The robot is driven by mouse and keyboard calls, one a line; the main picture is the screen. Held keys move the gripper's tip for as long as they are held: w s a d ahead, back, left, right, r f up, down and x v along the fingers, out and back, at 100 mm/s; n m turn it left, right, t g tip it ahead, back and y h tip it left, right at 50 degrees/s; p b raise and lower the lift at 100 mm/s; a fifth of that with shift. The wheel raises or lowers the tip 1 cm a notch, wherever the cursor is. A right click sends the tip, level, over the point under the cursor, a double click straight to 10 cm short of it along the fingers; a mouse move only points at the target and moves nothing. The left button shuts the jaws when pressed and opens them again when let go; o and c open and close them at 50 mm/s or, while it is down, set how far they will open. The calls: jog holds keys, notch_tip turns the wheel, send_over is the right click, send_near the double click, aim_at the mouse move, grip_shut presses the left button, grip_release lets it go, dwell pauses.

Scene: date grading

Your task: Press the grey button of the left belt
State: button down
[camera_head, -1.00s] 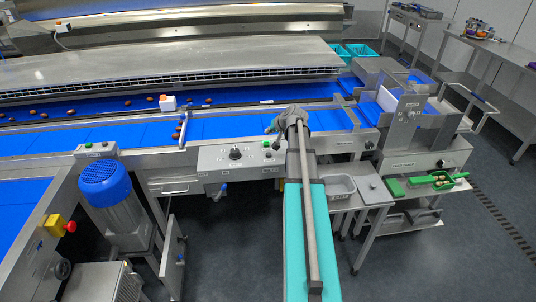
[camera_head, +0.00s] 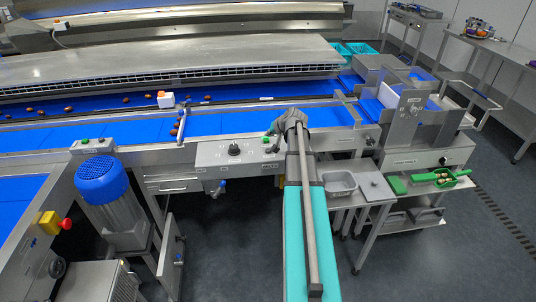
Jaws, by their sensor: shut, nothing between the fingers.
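The left belt (camera_head: 20,195) is a blue belt at the lower left in a steel frame. A small grey button box (camera_head: 94,146) stands at its corner, with a green button (camera_head: 84,141); a grey button on it is too small to make out clearly. My gripper (camera_head: 270,131) is at the end of my teal arm, shut and empty, well right of that box. It is over the right end of a steel control panel (camera_head: 215,153), near its green button (camera_head: 267,140). Whether its tips touch the panel I cannot tell.
A blue-capped motor (camera_head: 102,180) and a yellow box with a red stop button (camera_head: 52,223) stand by the left belt. Dates lie on the rear blue belt (camera_head: 80,109). A side table with a grey tray (camera_head: 339,183) is right of my arm.

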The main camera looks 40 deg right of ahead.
aim_at(269, 150)
jog(key=shift+f+b, duration=2.25)
jog(key=shift+f, duration=0.35)
jog(key=shift+f+b, duration=0.85)
dwell(0.6)
jog(key=shift+r, duration=0.1)
dwell(0.4)
jog(key=shift+r+p, duration=0.8)
jog(key=shift+p, duration=0.1)
jog(key=shift+r+p, duration=2.5)
jog(key=shift+a, duration=0.1)
